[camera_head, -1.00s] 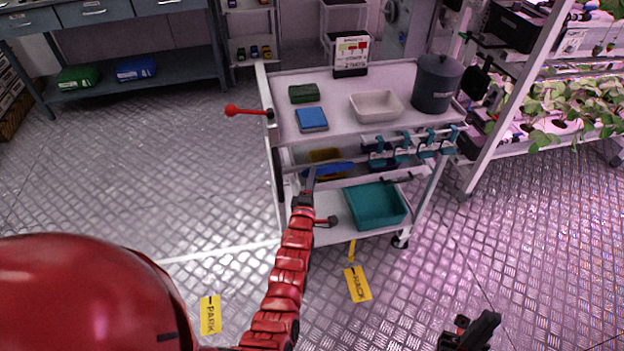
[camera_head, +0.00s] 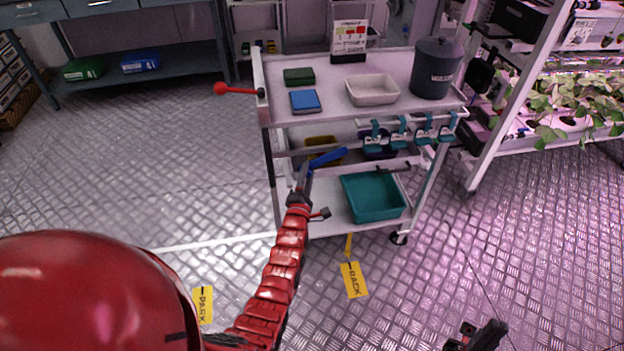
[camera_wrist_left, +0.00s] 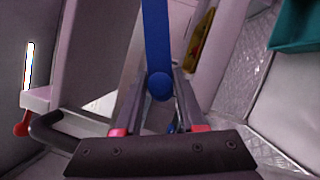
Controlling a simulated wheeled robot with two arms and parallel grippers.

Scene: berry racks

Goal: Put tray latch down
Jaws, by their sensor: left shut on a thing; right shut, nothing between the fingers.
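The tray latch appears to be the blue lever (camera_head: 330,157) at the front of the cart's middle level, slanting up to the right in the head view. In the left wrist view it is a blue bar (camera_wrist_left: 157,40) ending in a round knob between the fingers. My left gripper (camera_head: 303,178) is shut on this lever near its left, lower end. The fingers hide part of the grip in the head view. My right gripper (camera_head: 480,335) is shut and empty, low at the bottom right, away from the cart.
The white cart (camera_head: 330,115) carries a green block (camera_head: 299,76), blue block (camera_head: 305,101), white bin (camera_head: 372,90) and dark pot (camera_head: 436,70) on top. Teal clips hang along its front rail. A teal bin (camera_head: 373,197) sits on the bottom shelf. A red-knobbed handle (camera_head: 222,88) juts left.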

